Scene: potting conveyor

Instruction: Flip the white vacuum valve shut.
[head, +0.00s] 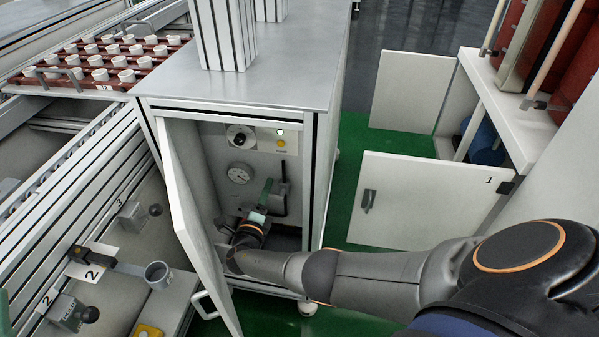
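My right arm reaches in from the right, and its wrist is inside the open cabinet (310,125). My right gripper (267,190) has a green finger pointing up in front of the back panel, beside a dark lever fitting (283,182). Its other finger is not clearly seen, so I cannot tell whether it is open or shut, or whether it touches the fitting. I cannot make out the white vacuum valve for certain; my gripper and wrist cover the lower panel. A green piece at the left edge (3,312) looks like part of my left gripper, mostly out of frame.
The cabinet door (190,215) stands open left of my wrist. The panel carries a gauge (240,173), a dial (240,136) and a yellow button (281,143). A white cupboard door (425,195) stands behind my forearm.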

